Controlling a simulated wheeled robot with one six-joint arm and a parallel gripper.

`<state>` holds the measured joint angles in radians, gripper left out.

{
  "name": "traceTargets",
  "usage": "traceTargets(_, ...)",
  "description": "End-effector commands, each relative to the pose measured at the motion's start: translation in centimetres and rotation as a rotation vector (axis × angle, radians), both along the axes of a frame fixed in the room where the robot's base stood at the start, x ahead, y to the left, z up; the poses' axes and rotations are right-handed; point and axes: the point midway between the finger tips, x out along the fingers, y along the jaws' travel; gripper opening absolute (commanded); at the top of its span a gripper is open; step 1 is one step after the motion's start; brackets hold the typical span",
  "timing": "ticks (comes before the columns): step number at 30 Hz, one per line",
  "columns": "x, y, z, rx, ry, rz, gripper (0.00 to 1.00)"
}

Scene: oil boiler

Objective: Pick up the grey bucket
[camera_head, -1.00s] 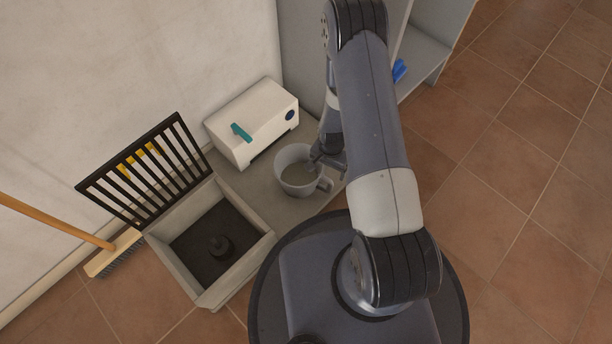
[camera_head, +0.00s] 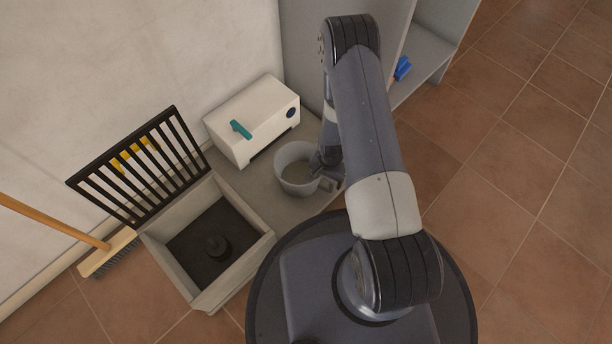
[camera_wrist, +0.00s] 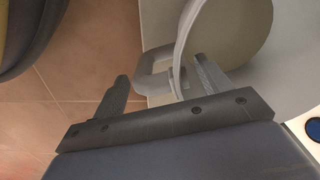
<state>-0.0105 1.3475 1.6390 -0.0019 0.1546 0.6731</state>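The grey bucket (camera_head: 281,163) stands upright on the grey ledge beside the white box, its handle towards the right. My gripper (camera_head: 322,172) is at the bucket's handle side, partly hidden by my arm in the head view. In the wrist view my gripper (camera_wrist: 160,72) is open, its fingers spread wide. The bucket's handle (camera_wrist: 150,63) shows between the two fingers. The right finger overlaps the bucket's rim and inside (camera_wrist: 237,38); I cannot tell whether it touches.
A white box (camera_head: 245,125) with a teal handle stands behind the bucket. An open bin (camera_head: 180,272) with a slatted black lid (camera_head: 140,165) is left of it. A broom (camera_head: 108,252) leans further left. A grey cabinet (camera_head: 300,45) stands behind. Tiled floor on the right is clear.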

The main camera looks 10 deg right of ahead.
Motion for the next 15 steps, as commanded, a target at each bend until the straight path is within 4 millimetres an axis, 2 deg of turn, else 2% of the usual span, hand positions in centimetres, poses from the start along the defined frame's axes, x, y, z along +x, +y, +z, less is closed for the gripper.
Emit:
traceTargets(2, -0.01, -0.01, 0.01, 0.000, 0.000, 0.000, 0.66)
traceTargets(15, -0.03, 0.00, 0.01, 0.000, 0.001, 0.000, 0.30)
